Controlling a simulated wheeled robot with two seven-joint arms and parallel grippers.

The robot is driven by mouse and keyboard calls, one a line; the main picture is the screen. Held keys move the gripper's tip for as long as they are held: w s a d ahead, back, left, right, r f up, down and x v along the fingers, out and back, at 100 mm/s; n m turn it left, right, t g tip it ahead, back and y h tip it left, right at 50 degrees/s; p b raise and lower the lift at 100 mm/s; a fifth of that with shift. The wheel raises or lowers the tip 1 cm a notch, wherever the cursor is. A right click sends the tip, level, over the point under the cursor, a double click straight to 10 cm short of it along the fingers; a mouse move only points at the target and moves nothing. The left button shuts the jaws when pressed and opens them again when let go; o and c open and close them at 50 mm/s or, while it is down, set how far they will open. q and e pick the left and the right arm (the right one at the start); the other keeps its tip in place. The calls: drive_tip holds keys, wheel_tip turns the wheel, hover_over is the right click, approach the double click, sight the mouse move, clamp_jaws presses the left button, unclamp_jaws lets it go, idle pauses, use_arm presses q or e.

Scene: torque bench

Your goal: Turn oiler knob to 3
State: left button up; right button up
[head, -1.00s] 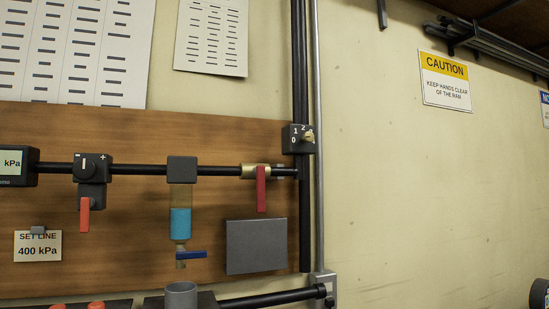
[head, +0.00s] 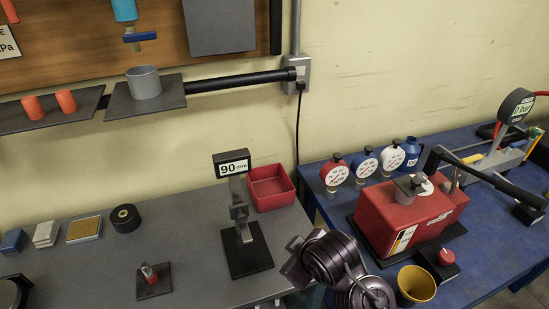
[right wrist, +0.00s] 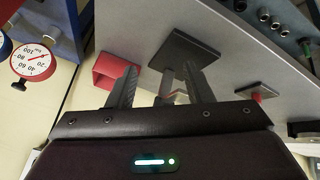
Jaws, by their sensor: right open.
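The numbered knob on its dark box, seen in the earlier head view, is out of the head view now. The lower end of a bowl with blue fluid (head: 124,10) shows at the top left of the head view, with a blue lever (head: 140,37) below it. My right gripper (right wrist: 160,68) is open and empty in the right wrist view, its two fingers apart, with the bench behind them. The head view shows only dark links of my right arm at the bottom. My left gripper is in neither view.
A grey bench holds a 90 mm gauge stand (head: 248,258), a red bin (head: 270,190) and a black roll (head: 125,218). A red pump unit (head: 408,222) stands on the blue bench. A shelf with a grey cup (head: 144,82) juts from the wall.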

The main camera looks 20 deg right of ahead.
drive_tip(key=w+a+r+n+t+y, duration=0.15)
drive_tip(key=w+r+n+t, duration=0.35)
drive_tip(key=w+r+n, duration=0.65)
drive_tip(key=w+a+r+n+t+h, duration=0.1)
drive_tip(key=w+a+r+n+t, duration=0.3)
drive_tip(key=w+r, duration=0.85)
drive_tip(key=s+d+r+n+t, duration=0.1)
drive_tip(key=d+r+n+t, duration=0.3)
drive_tip(key=r, duration=0.9)
drive_tip(key=s+d+r+n+t, duration=0.15)
drive_tip(key=r+n, duration=0.35)
drive_tip(key=r, duration=0.7)
drive_tip(key=d+r+n+t, duration=0.1)
drive_tip(key=d+r+n, duration=0.35)
drive_tip(key=r, duration=0.85)
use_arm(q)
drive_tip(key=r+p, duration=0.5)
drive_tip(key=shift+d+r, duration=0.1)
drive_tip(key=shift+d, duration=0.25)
use_arm(e)
drive_tip(key=x, duration=0.7)
drive_tip(key=shift+w+a+r+n, duration=0.2)
drive_tip(key=shift+a+r+n, duration=0.05)
drive_tip(key=shift+r+n, duration=0.1)
